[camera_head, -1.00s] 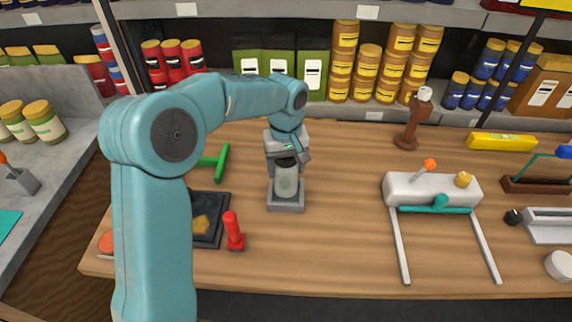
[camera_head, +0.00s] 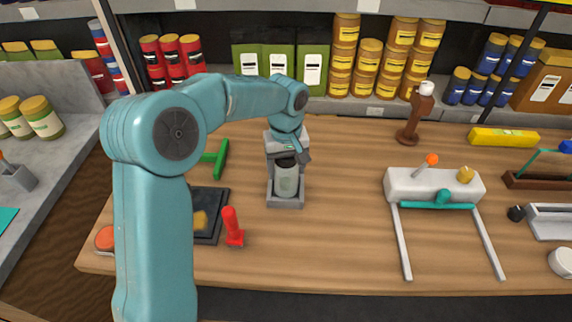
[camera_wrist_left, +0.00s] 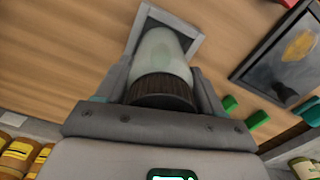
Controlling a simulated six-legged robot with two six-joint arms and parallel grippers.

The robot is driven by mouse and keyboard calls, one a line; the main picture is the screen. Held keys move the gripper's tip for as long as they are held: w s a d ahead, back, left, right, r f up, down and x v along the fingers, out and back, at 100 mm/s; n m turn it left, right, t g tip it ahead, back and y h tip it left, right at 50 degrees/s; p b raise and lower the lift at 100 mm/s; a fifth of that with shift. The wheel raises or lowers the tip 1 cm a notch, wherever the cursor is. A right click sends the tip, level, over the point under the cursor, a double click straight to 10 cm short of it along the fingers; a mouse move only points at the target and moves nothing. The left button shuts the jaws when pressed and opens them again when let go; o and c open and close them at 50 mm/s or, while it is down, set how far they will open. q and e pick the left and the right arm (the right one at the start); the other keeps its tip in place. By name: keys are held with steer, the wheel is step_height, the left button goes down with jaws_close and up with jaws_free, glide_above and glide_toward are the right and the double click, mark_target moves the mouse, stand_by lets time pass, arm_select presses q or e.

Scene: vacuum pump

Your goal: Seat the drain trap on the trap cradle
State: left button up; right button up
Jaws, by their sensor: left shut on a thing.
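The drain trap (camera_head: 286,181) is a pale translucent jar with a dark ribbed cap, upright at the trap cradle. The trap cradle (camera_head: 286,203) is a grey square frame on the wooden table. My left gripper (camera_head: 286,160) points down from above and is shut on the cap. In the left wrist view the fingers (camera_wrist_left: 163,90) lie on both sides of the cap, and the drain trap (camera_wrist_left: 162,50) reaches into the outline of the cradle (camera_wrist_left: 192,37). I cannot tell whether its base touches the cradle floor. My right gripper is not in view.
A black tray (camera_head: 222,216) and a red-handled tool (camera_head: 232,226) are left of the cradle, with a green part (camera_head: 221,159) behind. A grey pump-like block (camera_head: 410,185) with two rods stands right. Bare table lies between cradle and block.

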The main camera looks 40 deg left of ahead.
arm_select(q)
steer(key=shift+f+b, duration=0.6)
steer(key=shift+f, duration=0.15)
stand_by(0.8)
steer(key=o, duration=1.4)
steer(key=shift+r+p, duration=3.55)
steer(key=shift+r, duration=1.05)
steer(key=shift+f, duration=0.1)
steer(key=shift+s+d, duration=0.1)
steer(key=shift+s, duration=0.05)
